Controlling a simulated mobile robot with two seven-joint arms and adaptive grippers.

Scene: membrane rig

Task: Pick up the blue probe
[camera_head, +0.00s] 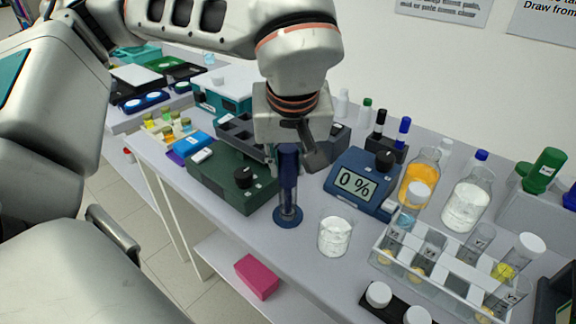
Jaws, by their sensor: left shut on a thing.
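My left gripper (291,140) points down over the bench and is shut on the upper part of a tall dark blue cylinder (289,185). The cylinder is upright, with its round blue foot at the bench surface. I cannot tell whether the foot touches the bench. The gripper hides the cylinder's top. A slim blue-topped piece (402,132), which may be the blue probe, stands upright beside a black-topped one (380,122) in a dark holder (386,150), apart from the gripper and to its right. My right gripper is not in view.
A blue meter (362,183) reading "0 %" stands right of the cylinder, a dark green box (228,178) left of it. A beaker of white material (335,236) is close in front. A clear tube rack (440,272) and bottles (468,200) crowd the right. A pink box (257,277) lies lower down.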

